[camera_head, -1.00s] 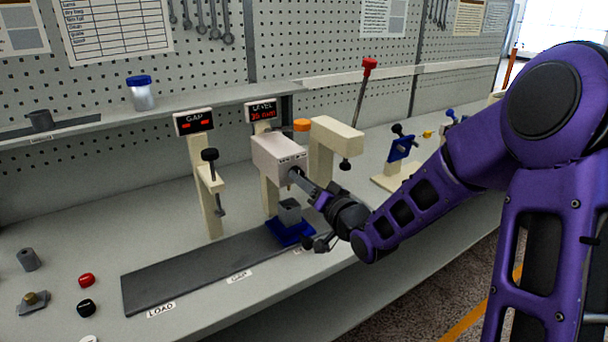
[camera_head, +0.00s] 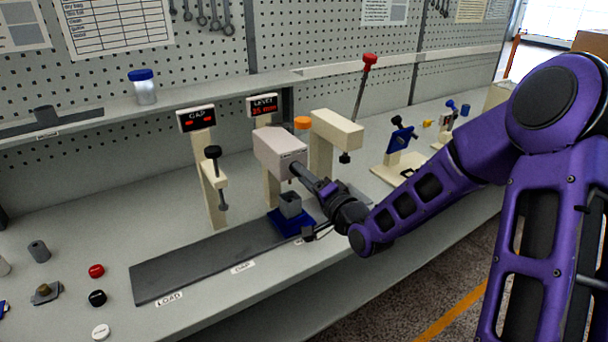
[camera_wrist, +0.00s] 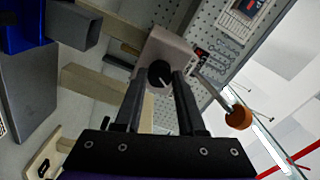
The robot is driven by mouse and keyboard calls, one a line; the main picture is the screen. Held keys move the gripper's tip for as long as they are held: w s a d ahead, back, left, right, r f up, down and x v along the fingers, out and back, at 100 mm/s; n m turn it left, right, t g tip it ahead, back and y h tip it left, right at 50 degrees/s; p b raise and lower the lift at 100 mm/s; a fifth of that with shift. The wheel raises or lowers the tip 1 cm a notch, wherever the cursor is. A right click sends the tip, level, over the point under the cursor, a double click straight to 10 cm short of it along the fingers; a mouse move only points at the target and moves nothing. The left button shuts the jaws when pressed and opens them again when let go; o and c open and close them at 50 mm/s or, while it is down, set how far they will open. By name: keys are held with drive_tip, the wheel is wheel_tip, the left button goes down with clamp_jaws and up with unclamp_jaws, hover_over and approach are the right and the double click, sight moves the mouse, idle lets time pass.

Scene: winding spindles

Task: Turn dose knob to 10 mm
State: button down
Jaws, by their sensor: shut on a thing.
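The dose knob (camera_wrist: 159,73) is a dark round knob with a pale mark, on the front of a pale box-shaped dispenser head (camera_head: 280,152). My gripper (camera_wrist: 161,92) has its two dark fingers on either side of the knob and is shut on it. In the head view my gripper (camera_head: 298,172) reaches the front of the head from the lower right and hides the knob. The LEVEL display (camera_head: 263,105) behind the head shows small red digits in mm, perhaps 25. A grey cup (camera_head: 290,204) sits in a blue holder (camera_head: 283,224) below the head.
A dark track (camera_head: 200,268) with LOAD at its left end runs under the head. The GAP display post (camera_head: 203,170) stands to the left, and a cream post with an arm (camera_head: 338,130) to the right. Small loose parts lie at the bench's left front.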

idle(0.3)
drive_tip(key=c, duration=0.5)
unclamp_jaws()
drive_tip(key=shift+s, duration=0.1)
